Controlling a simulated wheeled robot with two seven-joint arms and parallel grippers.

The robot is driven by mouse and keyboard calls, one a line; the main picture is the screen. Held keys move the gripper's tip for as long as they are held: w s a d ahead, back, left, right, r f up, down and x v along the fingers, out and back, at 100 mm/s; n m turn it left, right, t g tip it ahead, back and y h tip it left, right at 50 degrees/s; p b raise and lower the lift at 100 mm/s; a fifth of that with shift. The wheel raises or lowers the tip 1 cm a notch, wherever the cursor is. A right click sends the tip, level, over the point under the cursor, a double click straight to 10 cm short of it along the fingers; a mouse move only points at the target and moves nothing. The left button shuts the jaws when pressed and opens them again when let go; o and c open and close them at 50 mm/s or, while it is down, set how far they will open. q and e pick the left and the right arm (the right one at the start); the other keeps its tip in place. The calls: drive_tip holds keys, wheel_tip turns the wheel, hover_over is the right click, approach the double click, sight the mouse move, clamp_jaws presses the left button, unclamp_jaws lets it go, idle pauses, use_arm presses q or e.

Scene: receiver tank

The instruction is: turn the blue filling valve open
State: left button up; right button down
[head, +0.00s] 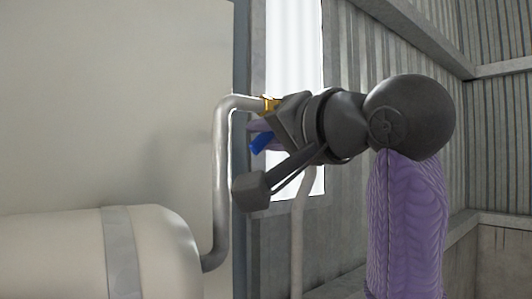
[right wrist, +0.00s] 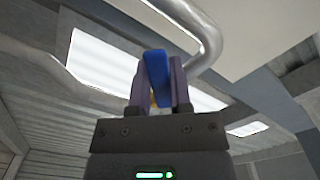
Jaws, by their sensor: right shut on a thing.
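The blue valve handle (head: 262,142) sits below a brass fitting (head: 270,104) on the grey pipe, in the middle of the head view. My right gripper (head: 257,133) comes in from the right and is shut on the handle. In the right wrist view the handle (right wrist: 155,68) stands between the two purple fingers of the gripper (right wrist: 159,82). Most of the valve body is hidden behind my gripper. My left gripper is in neither view.
The grey pipe (head: 221,170) bends down to a cream tank (head: 160,250) with a grey band at lower left. A large pale panel (head: 120,90) fills the left behind it. A bright window (head: 295,45) and corrugated wall (head: 360,60) stand behind my right arm.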

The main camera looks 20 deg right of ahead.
sight(245, 101)
drive_tip(key=shift+s+a+r+m, duration=0.15)
drive_tip(key=shift+a+r+m, duration=0.25)
drive_tip(key=shift+m, duration=0.5)
drive_tip(key=m, duration=0.1)
drive_tip(key=r+m, duration=0.1)
drive_tip(key=shift+s+a+r+m, duration=0.1)
drive_tip(key=shift+a+r+m, duration=0.1)
drive_tip(key=shift+a+m, duration=0.1)
drive_tip(key=shift+a+r+m+b, duration=0.15)
drive_tip(key=shift+r+m, duration=0.4)
drive_tip(key=shift+m, duration=0.45)
drive_tip(key=shift+d+r+m+b, duration=0.15)
drive_tip(key=shift+r+m, duration=0.35)
drive_tip(key=shift+m, duration=0.5)
drive_tip(key=shift+a, duration=0.1)
drive_tip(key=c, duration=0.5)
unclamp_jaws()
drive_tip(key=shift+s, duration=0.1)
drive_tip(key=shift+c, duration=0.2)
drive_tip(key=shift+s, duration=0.1)
